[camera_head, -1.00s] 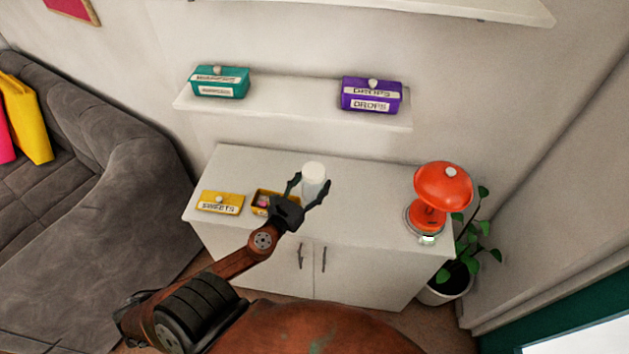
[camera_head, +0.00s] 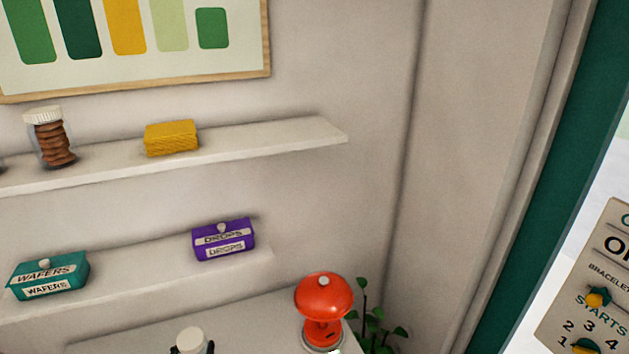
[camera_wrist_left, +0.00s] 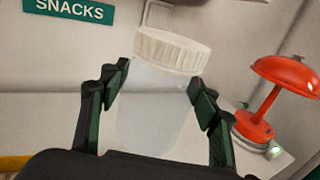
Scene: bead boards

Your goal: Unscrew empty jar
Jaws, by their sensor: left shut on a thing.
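The empty jar (camera_wrist_left: 150,115) is clear and frosted-looking, with a ribbed white lid (camera_wrist_left: 172,50) on top. It fills the middle of the left wrist view, slightly tilted there. My left gripper (camera_wrist_left: 157,85) is shut on the jar, one finger on each side of its body just below the lid. In the head view only the white lid (camera_head: 191,340) and the tips of the left gripper (camera_head: 192,349) show at the bottom edge; the rest is cut off. My right gripper is not in view.
An orange-red lamp (camera_head: 323,302) stands on the cabinet top, with a plant (camera_head: 375,325) beyond. Shelves hold a teal WAFERS box (camera_head: 48,276), a purple DROPS box (camera_head: 224,239), a jar of cookies (camera_head: 52,142) and a yellow block (camera_head: 171,138).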

